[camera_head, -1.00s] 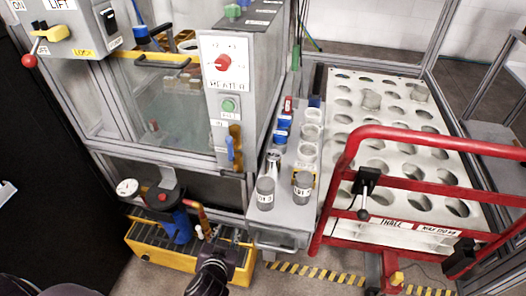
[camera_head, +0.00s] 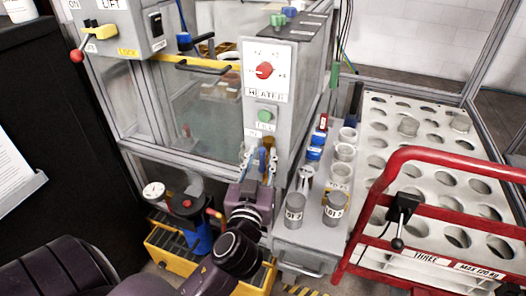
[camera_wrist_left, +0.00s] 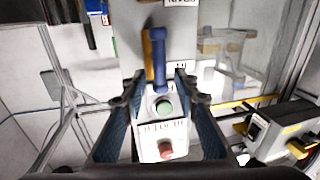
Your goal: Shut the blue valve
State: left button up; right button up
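The blue valve (camera_head: 262,158) has a long blue handle beside a brass-coloured pipe, low on the front of the grey heater box. In the left wrist view the blue handle (camera_wrist_left: 159,60) stands lengthwise along the brass part. My left gripper (camera_head: 259,164) has come up from below to the valve. In the left wrist view its two fingers (camera_wrist_left: 158,88) are spread, with the handle's near end between or just beyond the tips. There is a gap on each side, and I cannot tell whether either finger touches it. My right gripper is in no view.
A green button (camera_head: 265,115) and red heater knob (camera_head: 264,70) sit above the valve. A grey shelf (camera_head: 310,240) with several cans is close on the right, beside a red-railed cart (camera_head: 440,155). A yellow crate (camera_head: 165,243) stands below left.

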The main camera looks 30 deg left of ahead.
pick_arm(q)
jog(key=shift+x, duration=0.8)
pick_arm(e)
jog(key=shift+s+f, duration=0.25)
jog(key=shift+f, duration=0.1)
pick_arm(q)
grip_shut()
